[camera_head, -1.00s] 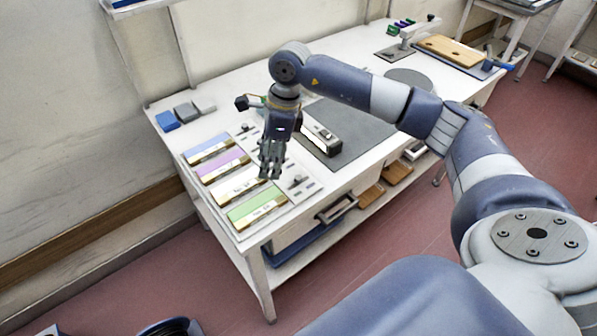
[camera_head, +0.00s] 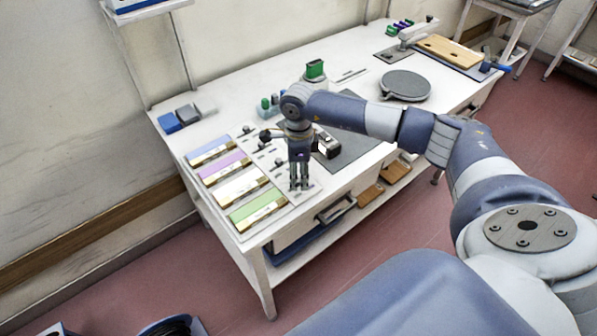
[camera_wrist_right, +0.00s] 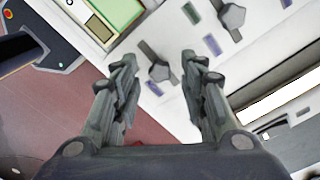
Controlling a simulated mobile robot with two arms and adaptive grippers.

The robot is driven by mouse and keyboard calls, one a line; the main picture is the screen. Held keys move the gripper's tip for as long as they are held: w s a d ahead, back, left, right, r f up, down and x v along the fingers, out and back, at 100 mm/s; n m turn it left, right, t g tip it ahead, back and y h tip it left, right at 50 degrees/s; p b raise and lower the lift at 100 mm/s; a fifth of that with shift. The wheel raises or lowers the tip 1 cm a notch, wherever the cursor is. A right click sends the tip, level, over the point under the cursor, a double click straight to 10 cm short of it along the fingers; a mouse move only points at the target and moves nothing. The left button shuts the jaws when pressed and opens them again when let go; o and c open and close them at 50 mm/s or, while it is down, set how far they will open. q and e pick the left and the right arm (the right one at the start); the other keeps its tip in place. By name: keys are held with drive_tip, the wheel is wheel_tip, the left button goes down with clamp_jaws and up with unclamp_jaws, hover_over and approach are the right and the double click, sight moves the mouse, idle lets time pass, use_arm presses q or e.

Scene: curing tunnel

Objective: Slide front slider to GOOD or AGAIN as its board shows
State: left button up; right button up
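The front board is green (camera_head: 257,209) with a gold label strip whose writing is too small to read; its corner shows in the right wrist view (camera_wrist_right: 118,12). Beside it, the front slider's grey knob (camera_wrist_right: 160,72) sits on a short dark track, with a purple mark near one end. In the head view my right gripper hides this slider. My right gripper (camera_head: 300,187) points down over the front end of the slider panel. In the wrist view its fingers (camera_wrist_right: 162,65) are apart, with the knob showing between the fingertips; contact cannot be told. My left gripper is not in view.
White (camera_head: 238,187), purple (camera_head: 224,167) and blue (camera_head: 210,151) boards lie behind the green one. Another slider knob (camera_wrist_right: 232,15) is close by. A dark grey mat (camera_head: 355,150) with a boxy device (camera_head: 327,147) lies to the right. The table's front edge is near.

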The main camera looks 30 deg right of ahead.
drive_tip(key=shift+f, duration=0.2)
drive_tip(key=shift+c, duration=0.3)
clamp_jaws()
drive_tip(key=shift+s+a+b, duration=0.1)
drive_tip(key=shift+a+b, duration=0.35)
drive_tip(key=shift+a, duration=0.85)
drive_tip(key=shift+o, duration=0.3)
unclamp_jaws()
drive_tip(key=shift+a, duration=0.1)
